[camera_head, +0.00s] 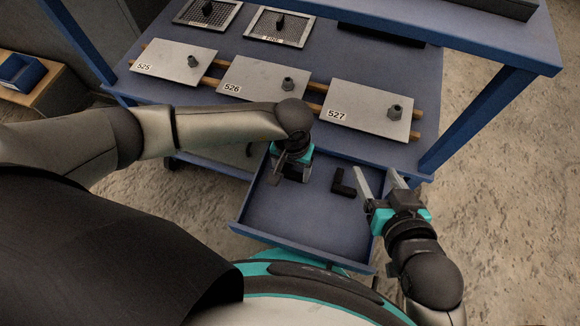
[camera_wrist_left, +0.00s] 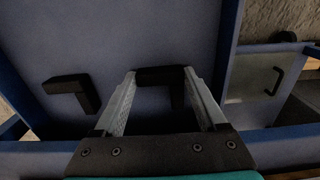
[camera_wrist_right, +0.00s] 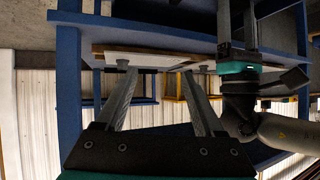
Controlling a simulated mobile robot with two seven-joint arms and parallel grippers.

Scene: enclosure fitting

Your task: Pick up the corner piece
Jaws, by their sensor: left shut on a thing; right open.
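My left gripper (camera_head: 289,172) reaches down into the open blue drawer (camera_head: 262,212). In the left wrist view it is shut on a black L-shaped corner piece (camera_wrist_left: 163,75) between its fingertips. In the head view the gripper mostly hides that piece. A second black corner piece (camera_head: 343,184) lies on the drawer floor, right of my left gripper; it also shows in the left wrist view (camera_wrist_left: 74,90). My right gripper (camera_head: 378,177) is open and empty near the drawer's right side, its fingers pointing toward the bench.
Plates marked 525 (camera_head: 172,60), 526 (camera_head: 262,79) and 527 (camera_head: 366,109) rest on wooden rails on the blue bench above the drawer. Two mesh-like panels (camera_head: 280,27) lie behind. A blue bench post (camera_head: 470,115) stands at the right. The drawer's front part is clear.

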